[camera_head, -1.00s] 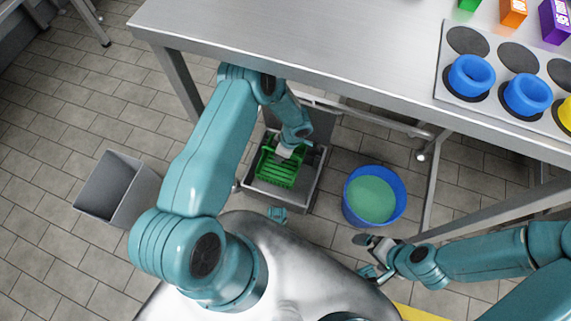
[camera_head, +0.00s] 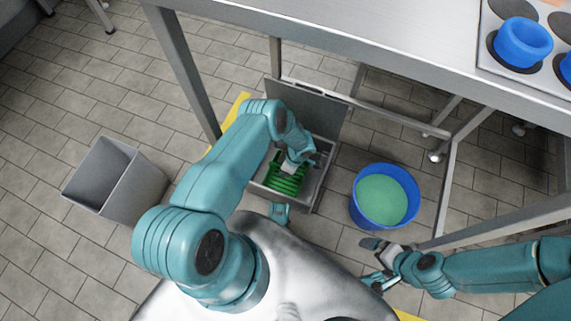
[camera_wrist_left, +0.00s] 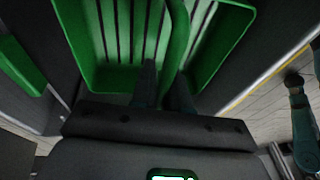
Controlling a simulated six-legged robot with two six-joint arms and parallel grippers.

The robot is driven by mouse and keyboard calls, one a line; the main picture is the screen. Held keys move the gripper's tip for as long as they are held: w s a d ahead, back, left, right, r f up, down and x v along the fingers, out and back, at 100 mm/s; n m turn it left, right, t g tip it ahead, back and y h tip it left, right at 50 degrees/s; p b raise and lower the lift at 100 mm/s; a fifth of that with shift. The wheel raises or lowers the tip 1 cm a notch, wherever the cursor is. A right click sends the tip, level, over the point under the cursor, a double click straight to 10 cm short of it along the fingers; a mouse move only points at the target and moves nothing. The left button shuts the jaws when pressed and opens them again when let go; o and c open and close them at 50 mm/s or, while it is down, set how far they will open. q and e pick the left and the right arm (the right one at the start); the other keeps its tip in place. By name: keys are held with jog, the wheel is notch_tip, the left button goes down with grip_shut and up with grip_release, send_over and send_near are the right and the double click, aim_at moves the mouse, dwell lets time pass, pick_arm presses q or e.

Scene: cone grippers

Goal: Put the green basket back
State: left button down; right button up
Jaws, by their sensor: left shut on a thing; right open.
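The green basket (camera_head: 288,181) is inside a grey metal box (camera_head: 309,194) on the floor under the table; the arm partly hides it. My left gripper (camera_head: 295,166) is above the basket. In the left wrist view its dark fingers (camera_wrist_left: 163,88) are shut on a green upright part of the basket (camera_wrist_left: 112,75), and the slatted basket floor shows beyond. I cannot tell whether the basket rests on the box's bottom. My right gripper (camera_head: 380,265) is open and empty, at the lower right, near the blue bucket.
A blue bucket (camera_head: 358,205) with green contents stands right of the box. A grey open bin (camera_head: 103,180) stands at left. The box's raised lid (camera_head: 318,108) is behind it. The steel table (camera_head: 350,40) with legs and rails overhangs the box; blue rings (camera_head: 522,40) lie on top.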

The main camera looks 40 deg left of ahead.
pick_arm(q)
jog(key=shift+f, duration=0.8)
pick_arm(e)
jog(key=shift+w+d+f, duration=0.1)
jog(key=shift+f, duration=0.35)
pick_arm(q)
jog(key=shift+f, duration=0.2)
jog(key=c, duration=1.1)
grip_release()
pick_arm(e)
jog(key=shift+f, duration=0.1)
pick_arm(q)
jog(key=shift+r, duration=0.1)
jog(key=shift+w+r, duration=0.1)
jog(key=shift+r, duration=0.2)
jog(key=p+v, duration=0.4)
jog(key=v, duration=0.7)
jog(key=shift+w+d+r+p, duration=0.1)
jog(key=shift+r+p, duration=0.15)
jog(key=shift+p, duration=0.15)
pick_arm(e)
jog(key=r, duration=0.3)
jog(key=s+a+r, duration=0.1)
jog(key=shift+r, duration=0.35)
